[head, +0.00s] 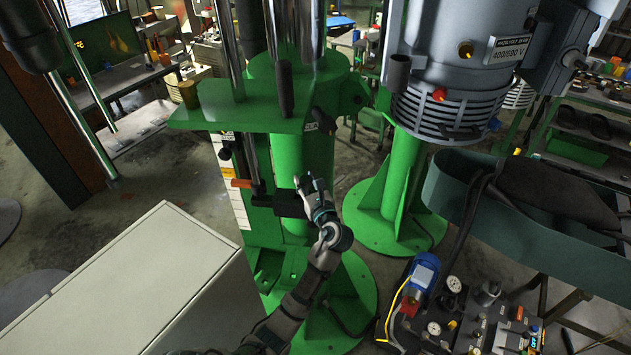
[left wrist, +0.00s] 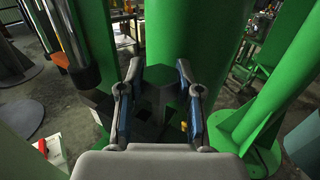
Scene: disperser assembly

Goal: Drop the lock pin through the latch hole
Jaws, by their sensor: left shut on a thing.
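My left gripper (head: 312,187) is in front of the green column (head: 308,165), beside the right end of a dark horizontal bar (head: 280,204). In the left wrist view its two fingers (left wrist: 160,75) stand apart with the green column beyond them. The latch hole cannot be made out. My right gripper is not in view.
A pale cabinet (head: 140,285) fills the lower left. A grey motor (head: 460,60) stands on a green stand at the right. A panel with gauges and a blue device (head: 420,280) is at the lower right.

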